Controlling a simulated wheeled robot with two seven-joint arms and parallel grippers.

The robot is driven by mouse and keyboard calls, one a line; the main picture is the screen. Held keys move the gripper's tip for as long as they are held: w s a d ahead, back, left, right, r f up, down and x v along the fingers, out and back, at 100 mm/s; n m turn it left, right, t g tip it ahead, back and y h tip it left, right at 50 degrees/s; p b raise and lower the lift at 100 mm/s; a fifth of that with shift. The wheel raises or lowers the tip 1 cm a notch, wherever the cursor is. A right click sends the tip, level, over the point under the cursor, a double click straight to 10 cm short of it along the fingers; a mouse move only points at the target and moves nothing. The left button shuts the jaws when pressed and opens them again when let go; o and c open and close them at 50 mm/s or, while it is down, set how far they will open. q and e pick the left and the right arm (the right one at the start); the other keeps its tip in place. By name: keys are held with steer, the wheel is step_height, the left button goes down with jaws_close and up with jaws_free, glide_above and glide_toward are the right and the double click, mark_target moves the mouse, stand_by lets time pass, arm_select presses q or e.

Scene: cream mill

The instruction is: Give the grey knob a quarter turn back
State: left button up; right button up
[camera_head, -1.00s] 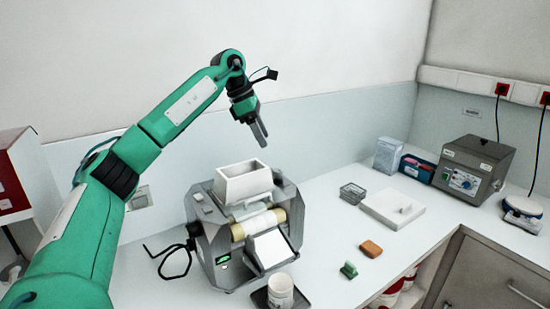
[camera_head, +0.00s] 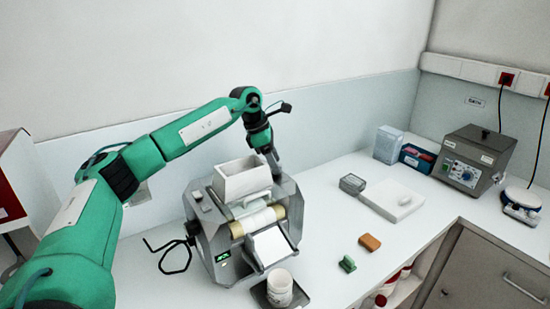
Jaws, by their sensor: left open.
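The mill (camera_head: 222,262) is a grey machine with a white hopper (camera_head: 243,185) on top and pale rollers at its front. I cannot clearly pick out a grey knob on it; one may be hidden on its right side or behind my gripper. My left gripper (camera_head: 275,172) points down just right of the hopper, at the mill's upper right edge. It is open, with no object visible between its fingers. I cannot tell whether it touches the mill. My right gripper is out of view.
A white jar (camera_head: 279,287) stands on a dark tray before the mill. A green block (camera_head: 347,264) and an orange-brown block (camera_head: 369,242) lie to the right. A white slab (camera_head: 394,201) and grey control box (camera_head: 474,160) stand farther right.

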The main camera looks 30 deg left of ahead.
arm_select(q)
steer(key=shift+w+d+f, duration=0.1)
steer(key=shift+w+f, duration=0.05)
steer(key=shift+f, duration=0.45)
steer(key=c, duration=1)
steer(key=shift+o, duration=0.2)
